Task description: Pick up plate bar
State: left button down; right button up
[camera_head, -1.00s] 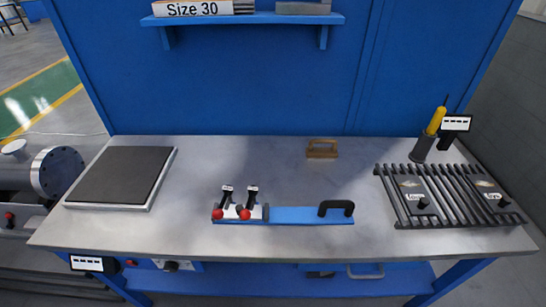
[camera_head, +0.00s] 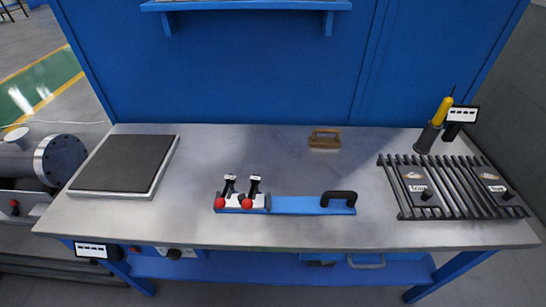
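A long blue bar (camera_head: 297,206) lies flat on the metal table near its front middle; it looks like the plate bar. A black arched handle (camera_head: 338,197) stands on its right end. At its left end are two upright toggle clamps (camera_head: 242,188) with black levers, white labels and red knobs. Neither of my grippers is in view, and nothing touches the bar.
A dark square pad (camera_head: 124,163) lies on the table's left. A black slatted rack (camera_head: 452,186) with two labelled plates is on the right. Behind it stands a holder (camera_head: 428,138) with a yellow-handled tool. A small brown block (camera_head: 324,140) lies at the back. The table's middle is mostly clear.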

aim_at(331, 202)
jog(key=l+u, duration=0.35)
jog(key=l, duration=0.3)
jog(key=l+u, duration=0.3)
jog(key=l, duration=0.4)
